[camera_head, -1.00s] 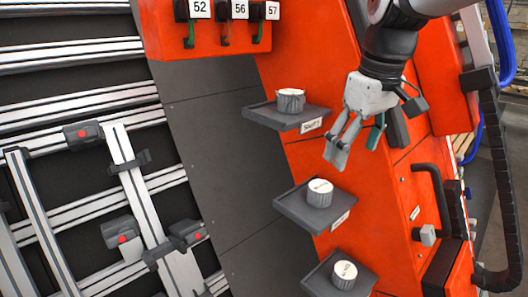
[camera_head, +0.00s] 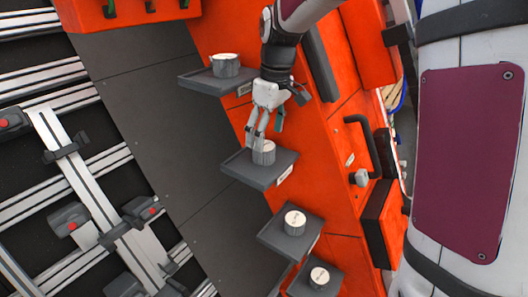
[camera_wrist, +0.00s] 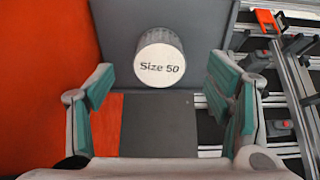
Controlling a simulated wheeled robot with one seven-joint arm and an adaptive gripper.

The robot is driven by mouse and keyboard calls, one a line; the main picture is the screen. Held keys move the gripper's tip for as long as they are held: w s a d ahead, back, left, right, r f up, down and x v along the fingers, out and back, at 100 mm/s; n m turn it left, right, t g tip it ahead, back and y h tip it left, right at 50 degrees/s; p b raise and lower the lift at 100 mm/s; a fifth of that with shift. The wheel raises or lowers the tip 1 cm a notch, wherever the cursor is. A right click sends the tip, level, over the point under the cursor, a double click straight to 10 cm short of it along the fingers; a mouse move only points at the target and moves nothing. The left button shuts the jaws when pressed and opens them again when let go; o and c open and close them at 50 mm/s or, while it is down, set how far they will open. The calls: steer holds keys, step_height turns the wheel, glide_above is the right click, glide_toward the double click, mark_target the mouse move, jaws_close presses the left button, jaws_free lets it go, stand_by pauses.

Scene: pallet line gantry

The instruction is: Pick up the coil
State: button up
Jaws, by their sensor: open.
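A pale cylindrical coil (camera_head: 263,157) stands upright on a small dark grey shelf (camera_head: 244,171) on the orange panel. In the wrist view the coil (camera_wrist: 159,62) shows its round white end, marked "Size 50". My gripper (camera_head: 257,141) is right at this coil in the head view, with its fingers reaching down to it. In the wrist view its teal-padded fingers are spread wide, and the coil is in the gap between them, a little ahead. The fingers partly hide the coil in the head view; I see no clear contact.
Other coils stand on like shelves: one above (camera_head: 226,66), one below (camera_head: 295,223) and one lower still (camera_head: 319,276). A dark handle (camera_head: 366,140) juts out at the right of the orange panel (camera_head: 330,180). Aluminium rails (camera_head: 75,180) fill the left.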

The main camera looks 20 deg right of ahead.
mark_target(267, 158)
steer(key=shift+w+a+f+p, duration=0.15)
steer(key=shift+f+p, duration=0.1)
steer(key=shift+f, duration=0.65)
steer(key=shift+w+a+f+p, duration=0.1)
steer(key=shift+f+p, duration=0.2)
steer(key=shift+f, duration=0.65)
steer(key=shift+w+a+f+p, duration=0.15)
steer(key=shift+f+p, duration=0.1)
steer(key=shift+f, duration=0.65)
steer(key=shift+d, duration=0.1)
steer(key=c, duration=1.5)
steer(key=shift+r, duration=0.1)
